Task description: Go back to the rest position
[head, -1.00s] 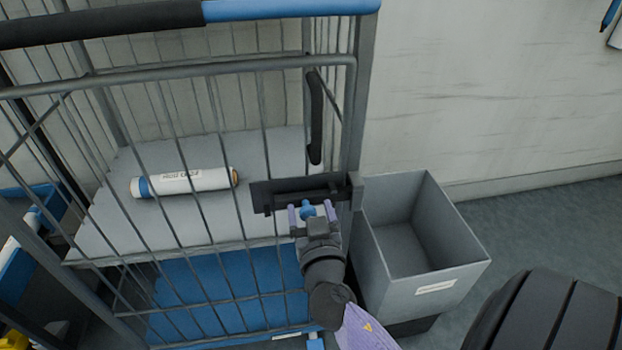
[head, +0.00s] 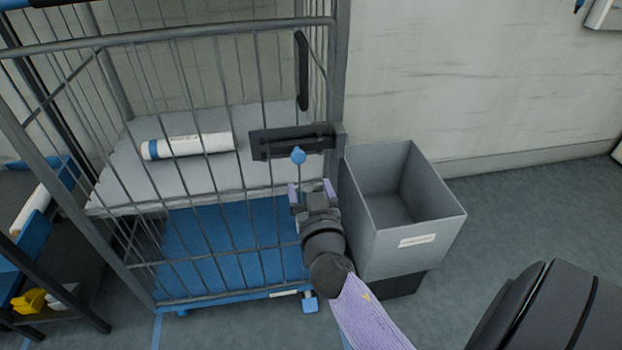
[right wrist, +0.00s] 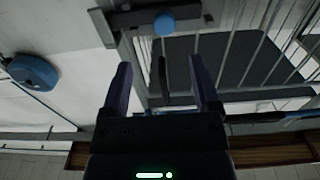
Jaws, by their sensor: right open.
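My right gripper (head: 311,187) is open and empty in front of the wire cage trolley (head: 180,27). Its two purple fingers also show in the right wrist view (right wrist: 160,85). Just beyond the fingertips is a blue knob (head: 298,155) on the dark latch plate (head: 264,145) of the cage; the knob shows apart from the fingers in the right wrist view (right wrist: 164,23). A white wadding roll (head: 203,144) with a blue band lies on the grey shelf (head: 122,185) inside the cage. My left gripper is out of view.
A grey open bin (head: 440,219) stands right of the cage and close to my right arm; it looks empty. A dark rack (head: 62,300) with blue bins and a yellow object (head: 30,300) is at the left.

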